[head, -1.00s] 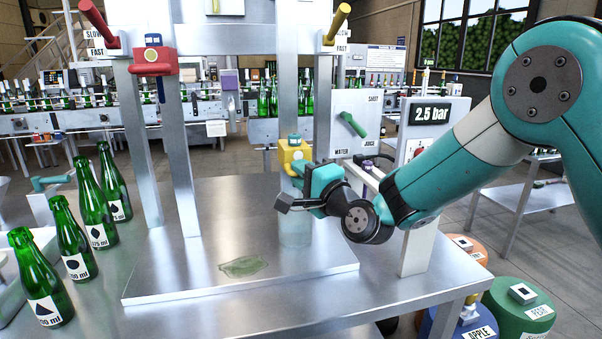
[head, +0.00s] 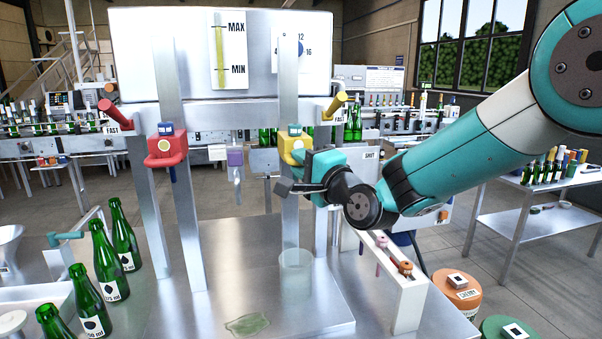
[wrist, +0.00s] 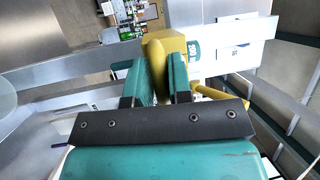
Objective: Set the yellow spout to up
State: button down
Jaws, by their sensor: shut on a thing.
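My gripper (head: 306,176) is at the lower right of the yellow block in the head view. In the wrist view my gripper (wrist: 160,78) is shut on the yellow part of the spout, with one teal finger on each side. The spout's lower end is hidden behind my gripper in the head view.
A clear cup (head: 296,272) stands below my gripper near a green puddle (head: 246,325). Green bottles (head: 101,263) line the left. A white rack (head: 405,290) stands right.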

jog(key=shift+r+p, duration=0.35)
jog(key=shift+r, duration=1.1)
jog(key=c, duration=1.1)
grip_release()
jog(key=shift+d+f, duration=0.1)
jog(key=shift+f, duration=0.2)
jog(key=shift+s+d+f+b, duration=0.15)
jog(key=shift+s+d+b, duration=0.1)
jog(key=shift+b, duration=0.1)
jog(key=b+v, duration=0.8)
jog(key=v, duration=0.8)
jog(key=shift+s+b, duration=0.3)
jog(key=shift+b, duration=0.05)
